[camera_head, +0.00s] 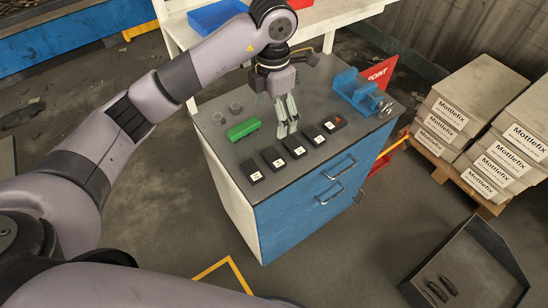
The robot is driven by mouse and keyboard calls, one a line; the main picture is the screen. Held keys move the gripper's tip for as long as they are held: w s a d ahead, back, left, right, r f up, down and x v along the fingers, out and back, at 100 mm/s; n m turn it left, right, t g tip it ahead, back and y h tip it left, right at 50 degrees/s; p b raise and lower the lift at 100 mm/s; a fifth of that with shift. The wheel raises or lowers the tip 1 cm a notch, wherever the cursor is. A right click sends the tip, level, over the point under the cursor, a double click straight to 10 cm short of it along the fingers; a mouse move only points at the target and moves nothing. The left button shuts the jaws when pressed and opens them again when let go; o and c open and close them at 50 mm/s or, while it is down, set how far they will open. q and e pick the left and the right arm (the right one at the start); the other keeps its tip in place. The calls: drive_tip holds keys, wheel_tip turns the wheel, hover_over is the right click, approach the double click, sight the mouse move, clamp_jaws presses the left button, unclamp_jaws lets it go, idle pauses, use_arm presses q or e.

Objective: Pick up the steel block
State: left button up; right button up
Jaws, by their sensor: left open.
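My left gripper (287,116) is open and points down over the cabinet top (220,150), its fingertips close above or at the surface behind the row of black blocks. I cannot clearly make out a steel block; the fingers hide part of the surface. A green block (243,129) lies to the left of the gripper. My right gripper is not in view.
A blue vise (356,91) stands at the top's right rear. Small grey rings (235,107) lie at the left rear. A red sign (380,73) stands behind. Stacked boxes (470,95) are right of the cabinet, and a dark tray (470,265) lies on the floor.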

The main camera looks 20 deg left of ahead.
use_arm(q)
drive_tip(key=p, duration=0.3)
hover_over(274, 157)
wheel_tip(274, 157, down, 11)
drive_tip(key=shift+s+r, duration=0.1)
drive_tip(key=shift+r, duration=0.1)
drive_tip(key=shift+f+p, duration=0.3)
drive_tip(key=shift+f, duration=0.25)
wheel_tip(274, 157, down, 4)
drive_tip(key=shift+r+p, duration=0.15)
drive_tip(key=shift+p, duration=0.55)
drive_tip(key=shift+f, duration=0.4)
drive_tip(key=shift+c, duration=0.2)
drive_tip(key=shift+r, duration=0.1)
drive_tip(key=c, duration=1.6)
drive_tip(key=shift+o, duration=0.2)
